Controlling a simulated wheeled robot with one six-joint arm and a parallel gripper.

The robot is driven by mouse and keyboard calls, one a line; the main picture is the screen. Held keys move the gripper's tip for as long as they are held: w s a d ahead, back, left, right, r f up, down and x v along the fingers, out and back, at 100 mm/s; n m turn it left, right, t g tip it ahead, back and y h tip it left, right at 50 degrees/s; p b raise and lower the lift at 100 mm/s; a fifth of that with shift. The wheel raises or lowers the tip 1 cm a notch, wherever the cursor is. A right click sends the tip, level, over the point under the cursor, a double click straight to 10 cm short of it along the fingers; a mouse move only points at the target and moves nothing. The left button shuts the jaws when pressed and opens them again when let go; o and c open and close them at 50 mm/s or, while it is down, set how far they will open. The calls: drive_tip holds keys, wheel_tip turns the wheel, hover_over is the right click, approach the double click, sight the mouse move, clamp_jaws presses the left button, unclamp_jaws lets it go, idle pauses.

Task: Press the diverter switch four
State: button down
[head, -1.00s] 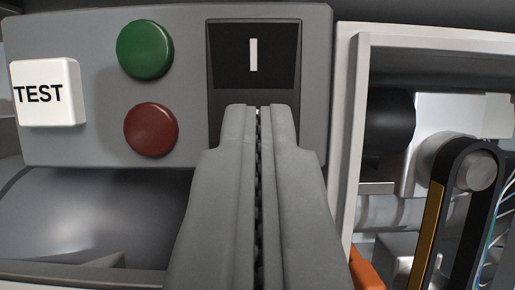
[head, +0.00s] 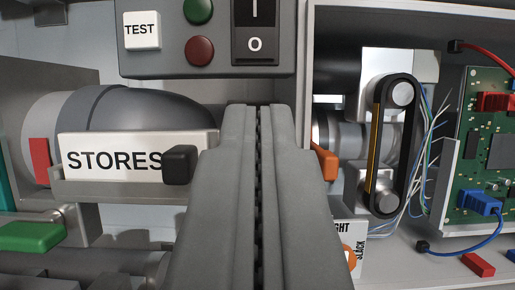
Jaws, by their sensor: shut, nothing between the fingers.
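My gripper (head: 258,110) is shut and empty, pointing forward in the lower middle of the view. Its tips show just below a black rocker switch (head: 255,30) marked I and O, apart from it as far as I can tell. The rocker sits at the right end of a grey panel (head: 160,65), its top cut off by the frame. I see no label reading diverter or four, so I cannot tell which control is switch four. My gripper hides part of what lies behind it.
On the panel are a white TEST button (head: 142,31), a green button (head: 198,10) and a red button (head: 199,50). Below is a STORES plate (head: 115,160) with a black knob (head: 181,165). A belt drive (head: 378,145) and green circuit board (head: 490,150) are right; a green lever (head: 32,236) is lower left.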

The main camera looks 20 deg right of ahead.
drive_tip(key=shift+s+a+f, duration=0.25)
drive_tip(key=shift+s+f, duration=0.45)
drive_tip(key=shift+f, duration=0.05)
drive_tip(key=s+r+n+y, duration=0.1)
drive_tip(key=s+r+y, duration=0.1)
drive_tip(key=s+r, duration=0.55)
drive_tip(key=s+r+n+g+y, duration=0.15)
drive_tip(key=s+r, duration=0.35)
drive_tip(key=s, duration=0.6)
drive_tip(key=s+r+y, duration=0.2)
drive_tip(key=s+r, duration=0.4)
drive_tip(key=s, duration=0.3)
drive_tip(key=s+d+f+g+y, duration=0.1)
drive_tip(key=s+f, duration=0.2)
drive_tip(key=s, duration=1.4)
drive_tip(key=s+f+n+g, duration=0.1)
drive_tip(key=s+f+g, duration=0.1)
drive_tip(key=s, duration=1.6)
drive_tip(key=shift+d+f+y, duration=0.35)
drive_tip(key=shift+f, duration=0.35)
